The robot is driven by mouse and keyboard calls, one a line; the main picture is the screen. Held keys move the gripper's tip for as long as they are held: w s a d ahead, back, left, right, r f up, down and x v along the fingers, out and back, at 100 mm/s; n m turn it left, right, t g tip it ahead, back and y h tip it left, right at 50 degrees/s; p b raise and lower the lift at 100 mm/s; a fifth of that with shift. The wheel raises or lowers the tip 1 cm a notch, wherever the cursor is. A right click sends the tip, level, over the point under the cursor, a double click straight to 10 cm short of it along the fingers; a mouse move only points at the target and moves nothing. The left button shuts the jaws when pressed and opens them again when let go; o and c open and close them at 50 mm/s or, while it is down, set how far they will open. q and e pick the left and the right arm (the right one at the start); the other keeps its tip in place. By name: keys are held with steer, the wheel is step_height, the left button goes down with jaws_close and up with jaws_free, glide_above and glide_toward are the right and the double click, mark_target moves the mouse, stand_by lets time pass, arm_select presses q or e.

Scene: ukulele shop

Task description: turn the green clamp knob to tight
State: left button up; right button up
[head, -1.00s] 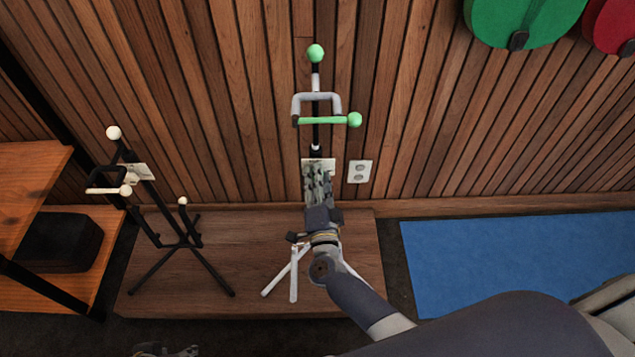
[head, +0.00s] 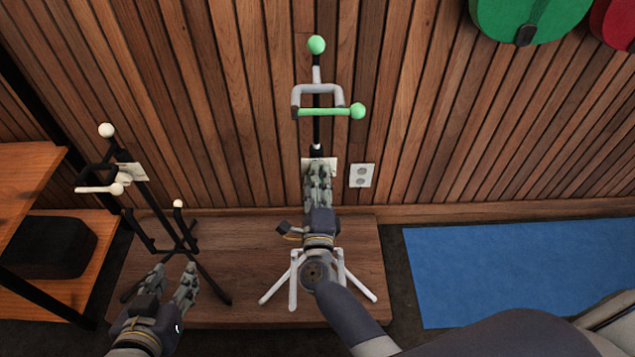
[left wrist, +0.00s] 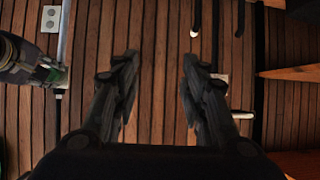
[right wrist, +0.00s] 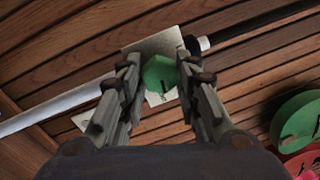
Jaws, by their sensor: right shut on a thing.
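The green clamp knob (right wrist: 160,75) shows in the right wrist view, with a dark mark on its face. It sits on the stand's shaft, between the fingers of my right gripper (right wrist: 161,92), which is shut on it. In the head view my right gripper (head: 318,172) covers the knob. The stand has a green ball top (head: 316,45), a grey and green yoke (head: 322,111) and white legs (head: 293,285). My left gripper (head: 172,277) is open and empty at the lower left; its spread fingers also show in the left wrist view (left wrist: 160,75).
A black stand (head: 160,215) with white ball ends stands near my left gripper. A wooden table (head: 28,185) is at the left edge. A slatted wall with an outlet (head: 362,175) is behind. A blue mat (head: 520,270) lies clear at the right.

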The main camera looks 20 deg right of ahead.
arm_select(q)
steer(key=shift+w+d+r+t, duration=0.15)
steer(key=shift+w+r+t, duration=0.25)
steer(key=shift+r, duration=0.15)
arm_select(e)
steer(key=shift+m, duration=0.3)
steer(key=o, duration=1.1)
steer(key=shift+c, duration=0.2)
steer(key=shift+s, duration=0.1)
steer(key=v, duration=1.2)
